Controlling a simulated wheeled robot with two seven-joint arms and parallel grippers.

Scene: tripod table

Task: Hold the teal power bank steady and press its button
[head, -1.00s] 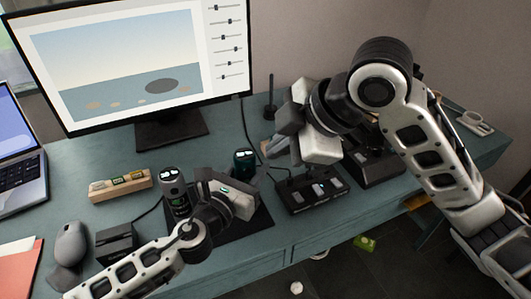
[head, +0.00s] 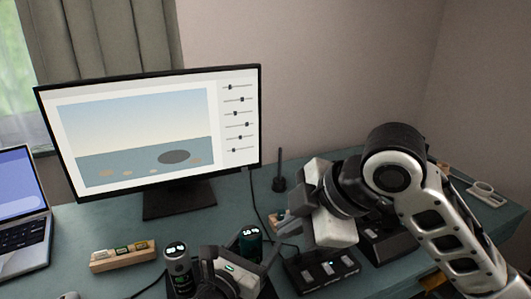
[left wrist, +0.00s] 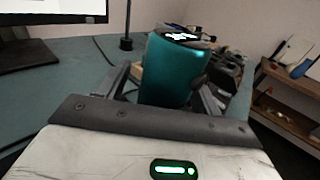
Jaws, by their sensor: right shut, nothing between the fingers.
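The teal power bank (head: 249,242) stands upright on the desk, a lit white display on its top. In the left wrist view the teal power bank (left wrist: 172,75) rises beyond my left gripper, with a small glowing light near its top edge. My left gripper (left wrist: 162,75) is open, one finger to each side of it. A gap shows at the left finger; contact at the right finger is unclear. The head view shows my left gripper (head: 238,262) just in front of it. My right gripper (head: 284,230) is shut and empty, raised to the right of the power bank.
A dark grey power bank (head: 178,270) stands left of my left gripper. A black box with several switches (head: 322,268) sits below my right gripper. A wooden block (head: 124,255) lies at left, before the monitor (head: 150,130). A black stick on a base (head: 279,180) stands behind.

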